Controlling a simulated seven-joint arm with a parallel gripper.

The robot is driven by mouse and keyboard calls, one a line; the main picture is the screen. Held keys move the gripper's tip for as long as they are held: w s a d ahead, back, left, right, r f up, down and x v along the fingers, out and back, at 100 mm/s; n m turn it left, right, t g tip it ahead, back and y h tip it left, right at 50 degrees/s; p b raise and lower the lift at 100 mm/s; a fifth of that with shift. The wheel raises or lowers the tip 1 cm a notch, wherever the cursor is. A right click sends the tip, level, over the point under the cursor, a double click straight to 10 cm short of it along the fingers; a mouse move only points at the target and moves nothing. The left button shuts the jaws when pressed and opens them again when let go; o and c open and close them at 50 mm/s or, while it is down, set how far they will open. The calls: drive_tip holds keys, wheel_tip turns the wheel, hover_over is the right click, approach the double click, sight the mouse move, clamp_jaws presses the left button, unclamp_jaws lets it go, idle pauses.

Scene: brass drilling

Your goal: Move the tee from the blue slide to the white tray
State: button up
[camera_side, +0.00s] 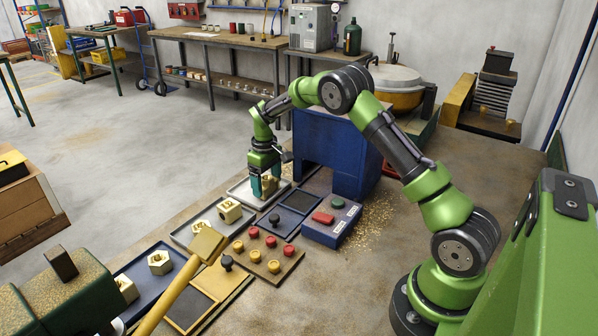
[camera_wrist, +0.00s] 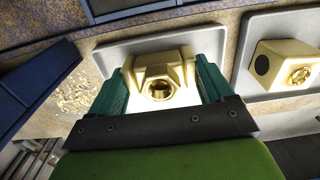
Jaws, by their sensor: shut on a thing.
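The tee is a brass fitting with a round threaded opening, seen in the wrist view (camera_wrist: 160,78) between the two green fingers of my gripper (camera_wrist: 162,88). My gripper is shut on it. In the side view my gripper (camera_side: 265,186) points down at the white tray (camera_side: 236,190), and the tee (camera_side: 268,184) shows only partly between the fingers. The pale tray (camera_wrist: 108,50) lies under the tee in the wrist view; I cannot tell whether the tee touches it. A blue sloping surface (camera_wrist: 28,70) at the left of the wrist view may be the blue slide.
A big blue box (camera_side: 345,150) stands close right of my gripper. A second pale tray (camera_side: 184,236) with brass fittings (camera_side: 229,211) lies in front.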

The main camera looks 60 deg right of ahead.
drive_tip(key=o, duration=1.4)
drive_tip(key=shift+f, duration=0.1)
